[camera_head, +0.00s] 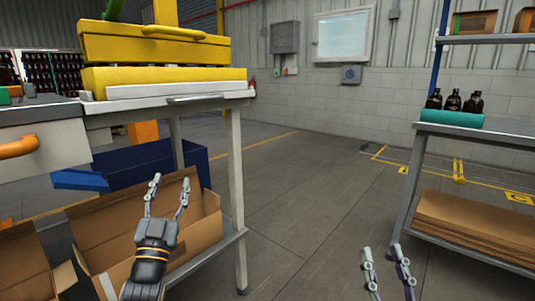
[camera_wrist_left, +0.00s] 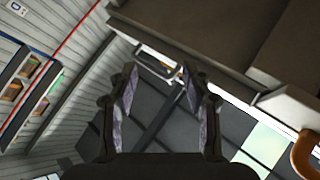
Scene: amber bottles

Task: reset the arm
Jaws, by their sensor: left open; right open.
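My left gripper (camera_head: 168,196) is open and empty in the head view, in front of an open cardboard box on the lower shelf of the left workbench. In the left wrist view its two fingers (camera_wrist_left: 160,90) stand apart with nothing between them. My right gripper (camera_head: 385,270) shows at the bottom edge of the head view, its fingers apart and empty over the floor. Three amber bottles (camera_head: 454,100) stand on the right workbench, apart from both grippers.
The left workbench (camera_head: 235,170) carries a yellow machine (camera_head: 155,50). Below are a blue bin (camera_head: 140,165) and a cardboard box (camera_head: 205,215). The right workbench (camera_head: 480,130) holds a green roll (camera_head: 450,118) above stacked cardboard (camera_head: 470,225). The floor between the benches is clear.

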